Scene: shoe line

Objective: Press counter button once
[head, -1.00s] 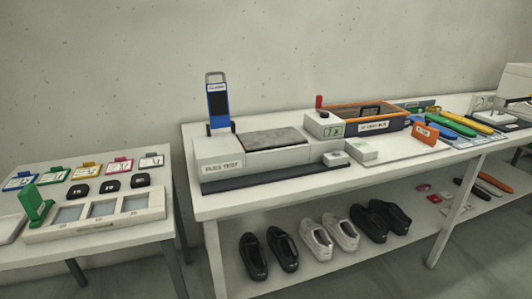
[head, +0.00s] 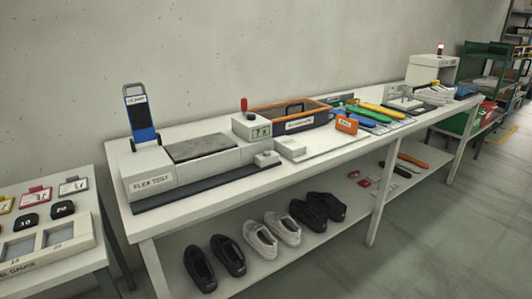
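A white flex test machine (head: 160,176) stands on the long table's near left part, with a dark grey flat pad on its top. At its right end is a white box with a small green display (head: 261,131) and a red-topped lever (head: 244,104). A small grey-white box (head: 267,159) with a raised top piece sits at the machine's front right corner; I cannot tell if that piece is the counter button. Another low white box (head: 291,149) lies to its right. Neither of my grippers is in view.
An orange-rimmed bin (head: 329,118) and coloured insoles (head: 383,109) lie to the right. Several shoes (head: 260,240) rest on the lower shelf. A smaller gauge table (head: 62,268) is at left. Floor (head: 440,210) is clear at right.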

